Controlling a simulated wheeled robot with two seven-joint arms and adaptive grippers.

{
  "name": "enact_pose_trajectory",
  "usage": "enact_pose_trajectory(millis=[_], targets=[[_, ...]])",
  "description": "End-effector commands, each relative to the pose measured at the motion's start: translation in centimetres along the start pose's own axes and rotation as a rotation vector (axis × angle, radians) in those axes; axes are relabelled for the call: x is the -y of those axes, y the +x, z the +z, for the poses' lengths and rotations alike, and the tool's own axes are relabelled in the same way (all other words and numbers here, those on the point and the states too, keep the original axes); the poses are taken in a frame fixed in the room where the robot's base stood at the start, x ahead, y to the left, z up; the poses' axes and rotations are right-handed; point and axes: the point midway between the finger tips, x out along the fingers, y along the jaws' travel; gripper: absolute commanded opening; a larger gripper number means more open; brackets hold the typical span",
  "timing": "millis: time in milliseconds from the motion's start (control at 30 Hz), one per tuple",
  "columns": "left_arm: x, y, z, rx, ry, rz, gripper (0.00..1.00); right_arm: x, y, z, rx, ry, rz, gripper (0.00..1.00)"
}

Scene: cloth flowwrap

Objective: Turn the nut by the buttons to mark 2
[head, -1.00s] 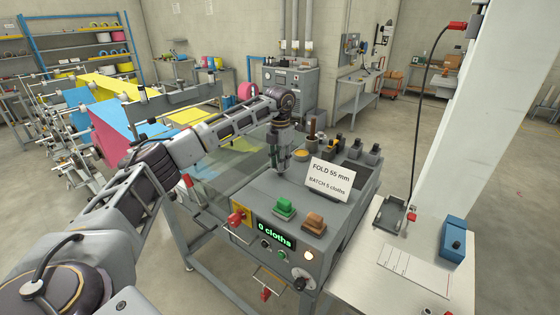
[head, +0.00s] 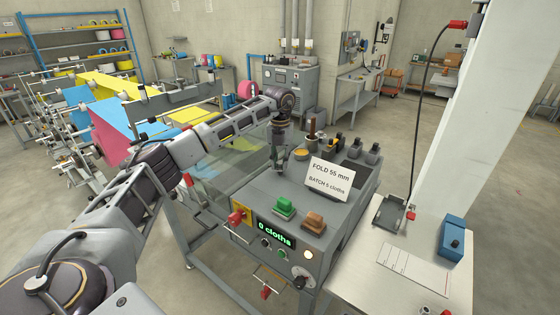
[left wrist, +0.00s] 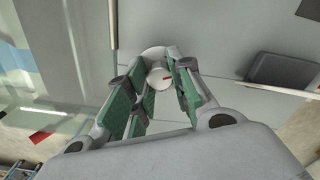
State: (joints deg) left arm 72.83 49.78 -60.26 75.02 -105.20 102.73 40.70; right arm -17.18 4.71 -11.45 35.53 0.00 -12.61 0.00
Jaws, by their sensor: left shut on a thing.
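The green button (head: 285,206) and the orange-brown button (head: 313,223) stand nearer the front edge. I cannot make out mark 2 in either view. My right gripper is not in view.
A white sign (head: 329,180) reading FOLD 55 mm, BATCH 5 cloths stands right of my gripper. A display (head: 275,234) reads 0 cloths. A red switch (head: 238,217) is on the front. Small tools and dark holders (head: 354,148) stand at the back right.

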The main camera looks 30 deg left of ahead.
Motion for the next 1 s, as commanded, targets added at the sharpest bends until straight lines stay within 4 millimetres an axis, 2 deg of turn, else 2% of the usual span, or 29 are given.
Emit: enact_pose_trajectory(millis=[400, 433, 600, 1000], targets=[[-0.02, -0.20, 0.11, 0.005, -0.009, -0.002, 0.00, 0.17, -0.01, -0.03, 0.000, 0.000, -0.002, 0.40], [-0.02, -0.20, 0.11, 0.005, -0.009, -0.002, 0.24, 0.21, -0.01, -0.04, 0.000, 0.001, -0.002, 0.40], [-0.02, -0.13, 0.07, 0.003, -0.009, -0.001, 0.46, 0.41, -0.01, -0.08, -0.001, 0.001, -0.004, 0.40], [-0.01, -0.21, 0.03, 0.001, -0.008, -0.001, 0.46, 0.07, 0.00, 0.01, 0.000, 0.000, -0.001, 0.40]])
